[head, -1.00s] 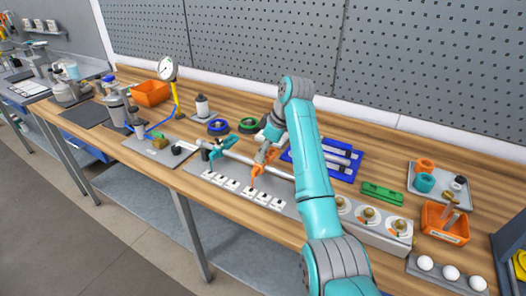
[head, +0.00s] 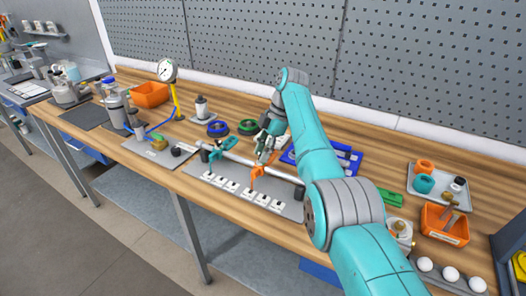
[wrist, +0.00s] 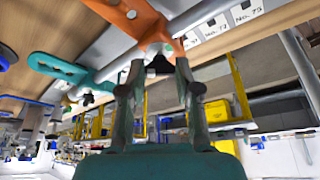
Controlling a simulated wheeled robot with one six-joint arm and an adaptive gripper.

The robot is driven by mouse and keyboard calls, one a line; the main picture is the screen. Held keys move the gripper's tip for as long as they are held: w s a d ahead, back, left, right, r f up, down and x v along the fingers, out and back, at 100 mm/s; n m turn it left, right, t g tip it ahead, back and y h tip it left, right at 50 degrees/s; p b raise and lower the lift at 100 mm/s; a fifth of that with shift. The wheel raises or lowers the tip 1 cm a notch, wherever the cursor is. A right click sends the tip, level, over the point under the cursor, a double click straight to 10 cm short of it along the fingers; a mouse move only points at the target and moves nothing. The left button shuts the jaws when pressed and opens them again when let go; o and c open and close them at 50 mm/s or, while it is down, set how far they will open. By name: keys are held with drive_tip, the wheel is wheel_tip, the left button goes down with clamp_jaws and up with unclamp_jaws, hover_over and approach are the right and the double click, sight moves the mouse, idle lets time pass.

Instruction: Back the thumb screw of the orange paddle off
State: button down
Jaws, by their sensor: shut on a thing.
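The orange paddle (head: 258,173) sits on the pale horizontal shaft (head: 240,160) at mid-bench; it also shows close up in the wrist view (wrist: 138,18). My gripper (head: 264,157) is at the paddle's hub. In the wrist view my gripper (wrist: 157,68) has its two fingers shut on the small dark thumb screw (wrist: 159,66) beside the orange hub. The fingertips partly hide the screw. A teal paddle (head: 217,150) is on the same shaft to the left; it also shows in the wrist view (wrist: 68,70).
The grey base plate (head: 208,178) with white number labels lies under the shaft. A blue rack (head: 342,155) lies right behind. A dial gauge (head: 167,70) stands at the left. An orange bin (head: 445,222) and a grey tray (head: 437,180) are at the right.

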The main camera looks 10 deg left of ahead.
drive_tip(key=shift+f+n, duration=0.25)
drive_tip(key=shift+n, duration=0.15)
idle(0.4)
drive_tip(key=c, duration=0.8)
unclamp_jaws()
drive_tip(key=shift+r+h, duration=0.1)
drive_tip(key=shift+h, duration=0.2)
drive_tip(key=shift+r, duration=0.1)
wheel_tip(320, 180, up, 10)
